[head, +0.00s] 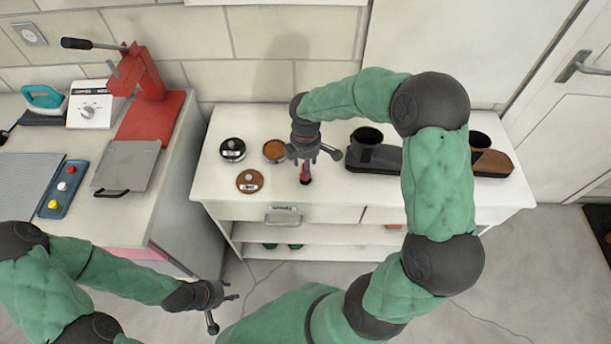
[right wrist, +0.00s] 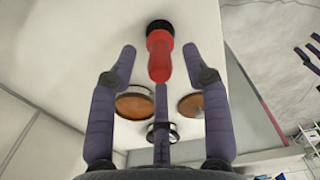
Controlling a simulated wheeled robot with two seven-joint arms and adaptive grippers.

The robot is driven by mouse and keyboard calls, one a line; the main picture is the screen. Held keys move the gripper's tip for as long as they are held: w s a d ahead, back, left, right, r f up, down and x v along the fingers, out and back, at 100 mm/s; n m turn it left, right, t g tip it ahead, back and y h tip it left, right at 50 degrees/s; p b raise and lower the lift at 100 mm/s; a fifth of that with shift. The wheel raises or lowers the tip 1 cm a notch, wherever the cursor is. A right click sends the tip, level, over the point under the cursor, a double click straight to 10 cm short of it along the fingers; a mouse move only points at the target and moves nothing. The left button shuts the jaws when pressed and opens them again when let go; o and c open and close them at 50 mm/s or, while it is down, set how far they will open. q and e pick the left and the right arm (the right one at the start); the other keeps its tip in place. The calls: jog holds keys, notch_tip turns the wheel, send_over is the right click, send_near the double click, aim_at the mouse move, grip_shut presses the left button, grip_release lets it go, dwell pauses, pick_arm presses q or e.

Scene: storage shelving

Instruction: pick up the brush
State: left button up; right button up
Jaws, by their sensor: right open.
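The brush, red with a dark end (right wrist: 160,58), lies on the white cabinet top in the right wrist view. In the head view only a small red and dark part of the brush (head: 305,179) shows beneath my right gripper. My right gripper (head: 312,160) points down over it, with its fingers spread. In the right wrist view the open right gripper (right wrist: 160,75) has fingers on either side of the brush and one below it, with nothing held. My left gripper (head: 222,307) is open and empty, low in front of the left bench.
Round tins (head: 249,181) stand left of the brush on the white cabinet (head: 350,204). Dark shoes (head: 374,156) stand to the right, partly behind my right arm. A red press (head: 150,100) and a grey plate (head: 125,165) are on the left bench.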

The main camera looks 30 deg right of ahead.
notch_tip(320, 180, down, 2)
jog(key=shift+f, duration=0.2)
grip_shut()
jog(key=shift+r, duration=0.15)
